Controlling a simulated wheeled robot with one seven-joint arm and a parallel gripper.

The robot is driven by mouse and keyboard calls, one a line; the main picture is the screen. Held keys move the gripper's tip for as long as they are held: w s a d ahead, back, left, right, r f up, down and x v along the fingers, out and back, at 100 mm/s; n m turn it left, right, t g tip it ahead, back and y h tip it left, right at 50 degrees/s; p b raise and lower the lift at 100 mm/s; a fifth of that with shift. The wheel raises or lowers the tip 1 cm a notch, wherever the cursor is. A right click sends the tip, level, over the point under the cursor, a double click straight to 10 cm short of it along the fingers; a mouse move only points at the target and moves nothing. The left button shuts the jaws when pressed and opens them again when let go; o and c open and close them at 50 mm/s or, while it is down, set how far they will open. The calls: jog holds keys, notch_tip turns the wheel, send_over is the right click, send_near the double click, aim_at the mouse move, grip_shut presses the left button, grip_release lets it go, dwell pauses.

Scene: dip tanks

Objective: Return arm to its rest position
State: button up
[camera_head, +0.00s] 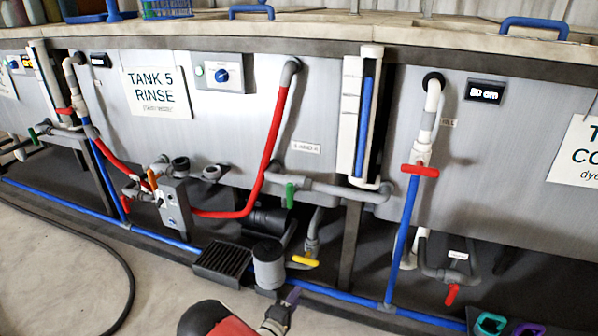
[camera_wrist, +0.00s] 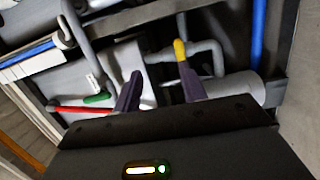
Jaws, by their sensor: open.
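My gripper (camera_head: 290,304) shows at the bottom middle of the head view, low in front of the tank marked "TANK 5 RINSE" (camera_head: 158,92). In the wrist view my gripper (camera_wrist: 160,88) has its two dark fingers apart with nothing held between them. Behind the fingers are grey pipes, a green valve handle (camera_wrist: 97,98) and a yellow valve handle (camera_wrist: 180,50). In the head view the yellow handle (camera_head: 305,261) is just above and right of my gripper, and the green handle (camera_head: 290,195) is higher up. I cannot tell whether a finger touches anything.
A blue pipe (camera_head: 345,296) runs low along the tanks. A grey pump or filter body (camera_head: 268,268) and a dark grate (camera_head: 222,262) are close to my gripper. A red valve handle (camera_head: 420,171) sits to the right. A black hose (camera_head: 128,275) lies on the mostly clear floor at left.

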jog(key=s+d+r+m+g, duration=0.35)
jog(key=d+r, duration=0.25)
jog(key=r, duration=0.2)
jog(key=s+d+r+m+g+h, duration=0.1)
jog(key=s+d+r+m+g, duration=0.15)
jog(key=d+r+g, duration=0.4)
jog(key=s+d+r+m+g, duration=0.3)
jog(key=d+r+m, duration=0.1)
jog(key=r, duration=0.6)
jog(key=s+r+t+y, duration=0.1)
jog(key=s+r+y, duration=0.4)
jog(key=s, duration=0.5)
jog(key=s+r+m+t+y, duration=0.1)
jog(key=s+r+y, duration=0.3)
jog(key=s+r, duration=0.6)
jog(key=shift+s+d+m+t+y, duration=0.15)
jog(key=shift+s+m+t+y, duration=0.2)
jog(key=shift+t, duration=0.25)
